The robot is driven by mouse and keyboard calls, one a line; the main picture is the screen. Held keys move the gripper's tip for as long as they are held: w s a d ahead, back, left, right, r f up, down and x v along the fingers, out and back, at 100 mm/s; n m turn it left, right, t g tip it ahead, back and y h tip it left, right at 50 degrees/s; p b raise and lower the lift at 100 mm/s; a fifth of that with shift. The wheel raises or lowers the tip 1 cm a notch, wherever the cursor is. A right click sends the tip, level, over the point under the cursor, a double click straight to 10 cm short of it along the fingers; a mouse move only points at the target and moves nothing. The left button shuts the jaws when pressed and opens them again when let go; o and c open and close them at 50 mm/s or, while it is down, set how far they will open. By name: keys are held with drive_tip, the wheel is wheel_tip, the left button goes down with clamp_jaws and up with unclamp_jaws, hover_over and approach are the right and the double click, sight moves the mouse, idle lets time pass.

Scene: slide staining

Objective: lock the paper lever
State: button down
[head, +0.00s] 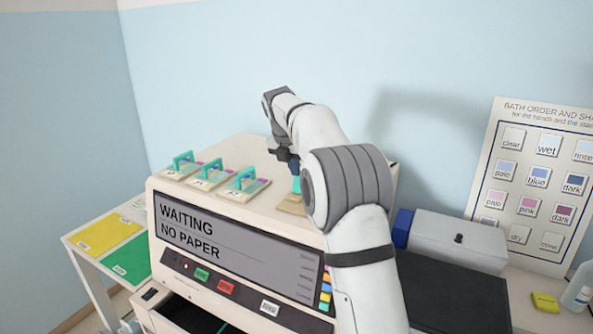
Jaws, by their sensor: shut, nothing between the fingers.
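The cream staining machine (225,160) stands in the middle of the head view. Its screen (235,245) reads "WAITING" and "NO PAPER". I cannot pick out the paper lever for certain; my arm covers the machine's right part. My gripper (289,164) is above the back of the machine's top, small and partly hidden by my arm. It is shut, with nothing seen in it. An open drawer (180,316) shows at the machine's lower front.
Several plates with teal handles (246,180) sit on the machine's top; one is partly behind my arm. A grey box (458,240) with a blue end (402,228) stands at right. Yellow (105,234) and green (128,260) mats lie on the left table. A chart (535,185) stands behind.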

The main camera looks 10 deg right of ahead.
drive_tip(key=w+d+v, duration=0.1)
drive_tip(key=v, duration=1)
drive_tip(key=shift+r, duration=0.5)
drive_tip(key=shift+w, duration=0.1)
